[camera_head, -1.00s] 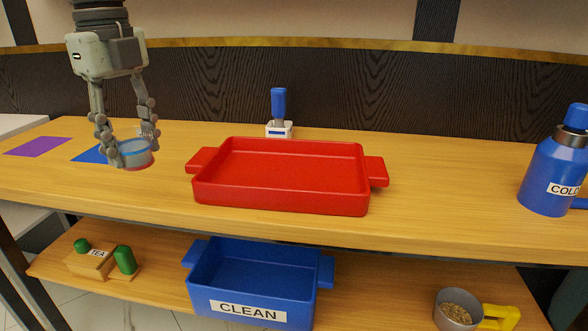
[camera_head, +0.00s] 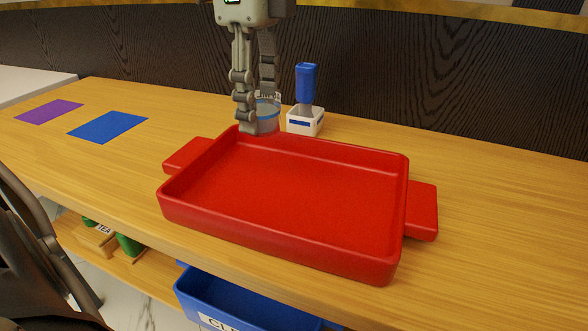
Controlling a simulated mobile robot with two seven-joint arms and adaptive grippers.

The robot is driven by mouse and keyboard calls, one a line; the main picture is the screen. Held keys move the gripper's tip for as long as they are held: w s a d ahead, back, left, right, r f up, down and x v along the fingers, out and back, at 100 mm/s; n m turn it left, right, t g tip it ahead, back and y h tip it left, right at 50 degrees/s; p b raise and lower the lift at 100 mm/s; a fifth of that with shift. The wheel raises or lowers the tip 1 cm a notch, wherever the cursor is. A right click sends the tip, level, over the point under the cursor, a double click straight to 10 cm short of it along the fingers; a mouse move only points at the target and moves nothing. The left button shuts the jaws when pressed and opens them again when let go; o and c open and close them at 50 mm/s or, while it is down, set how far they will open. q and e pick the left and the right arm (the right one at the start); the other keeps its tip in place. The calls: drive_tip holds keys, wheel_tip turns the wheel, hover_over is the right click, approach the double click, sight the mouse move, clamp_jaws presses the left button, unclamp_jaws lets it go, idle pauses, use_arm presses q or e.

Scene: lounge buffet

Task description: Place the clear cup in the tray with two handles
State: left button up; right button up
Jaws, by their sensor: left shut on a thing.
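The clear cup (camera_head: 268,112) is a see-through cup with a bluish tint, near the far left edge of the tray. My left gripper (camera_head: 257,122) comes down from above and is shut on the cup, its fingers hiding part of it. The red tray with two handles (camera_head: 285,247) lies on the wooden counter, empty, with one handle at the left and one at the right. The cup shows behind the tray's far rim; its height above the counter is hard to tell. My right gripper is not in view.
A white holder (camera_head: 306,122) with a blue-handled tool (camera_head: 306,83) stands just right of the cup. A blue mat (camera_head: 109,127) and a purple mat (camera_head: 50,111) lie at left. A blue bin (camera_head: 240,304) is on the shelf below. The counter right of the tray is clear.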

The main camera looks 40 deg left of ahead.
use_arm(q)
drive_tip(key=d+f, duration=0.1)
drive_tip(key=d, duration=0.1)
drive_tip(key=d+f, duration=0.1)
drive_tip(key=s+d+f, duration=0.1)
drive_tip(key=d, duration=0.1)
drive_tip(key=shift+d+f, duration=0.45)
wheel_tip(320, 180, down, 4)
drive_tip(key=shift+r, duration=0.1)
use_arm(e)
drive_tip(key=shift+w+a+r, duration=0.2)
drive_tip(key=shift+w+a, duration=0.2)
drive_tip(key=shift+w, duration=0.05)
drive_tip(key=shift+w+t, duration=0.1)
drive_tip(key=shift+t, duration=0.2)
use_arm(q)
drive_tip(key=shift+b, duration=0.3)
drive_tip(key=o, duration=1.3)
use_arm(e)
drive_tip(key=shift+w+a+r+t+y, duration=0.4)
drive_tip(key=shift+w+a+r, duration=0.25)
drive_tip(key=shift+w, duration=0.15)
